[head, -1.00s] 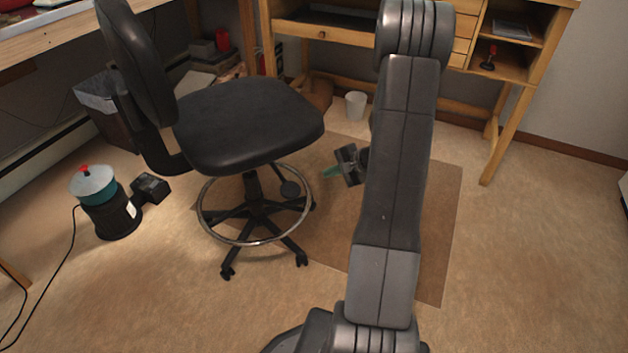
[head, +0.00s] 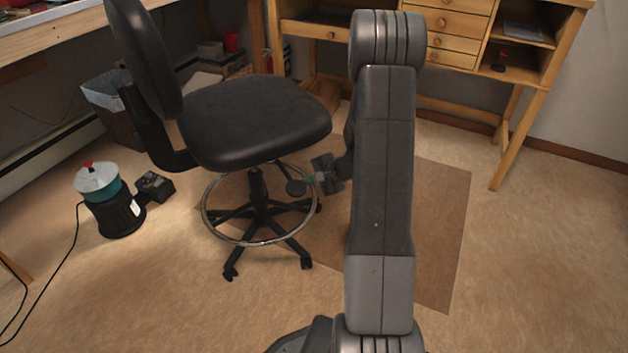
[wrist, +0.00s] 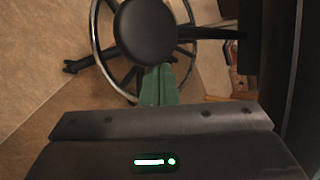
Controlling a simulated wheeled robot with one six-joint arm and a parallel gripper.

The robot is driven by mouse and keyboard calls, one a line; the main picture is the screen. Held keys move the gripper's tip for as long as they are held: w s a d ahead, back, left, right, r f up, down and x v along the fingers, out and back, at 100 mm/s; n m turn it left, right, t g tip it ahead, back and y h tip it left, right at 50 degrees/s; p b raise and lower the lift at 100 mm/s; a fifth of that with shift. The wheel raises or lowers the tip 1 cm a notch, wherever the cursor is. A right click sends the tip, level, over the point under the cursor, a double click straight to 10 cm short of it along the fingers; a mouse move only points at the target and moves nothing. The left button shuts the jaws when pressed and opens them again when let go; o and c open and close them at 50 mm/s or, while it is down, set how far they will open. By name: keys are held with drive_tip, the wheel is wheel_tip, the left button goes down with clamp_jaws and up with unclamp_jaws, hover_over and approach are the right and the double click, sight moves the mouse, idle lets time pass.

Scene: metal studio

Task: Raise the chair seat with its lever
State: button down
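The black office chair's seat (head: 255,118) is level in the head view. Its lever ends in a round black paddle (head: 296,188) under the seat's right side. In the wrist view the lever paddle (wrist: 145,30) is large and near, with its dark stem running right. My gripper (head: 309,181) is just right of the paddle, below the seat edge. In the wrist view my gripper's green fingers (wrist: 158,84) lie together, shut with nothing between them. Their tips reach the paddle's lower edge in the picture; I cannot tell whether they touch it.
A chrome foot ring (head: 207,215) circles the chair's column above its wheeled base (head: 262,212). A wooden desk (head: 330,32) stands behind. A black and teal pot (head: 112,200) with a cord stands left of the chair. The floor mat (head: 440,230) at right is clear.

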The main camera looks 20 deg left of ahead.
drive_tip(key=shift+s+r, duration=0.1)
drive_tip(key=shift+r, duration=0.05)
drive_tip(key=shift+r, duration=1.55)
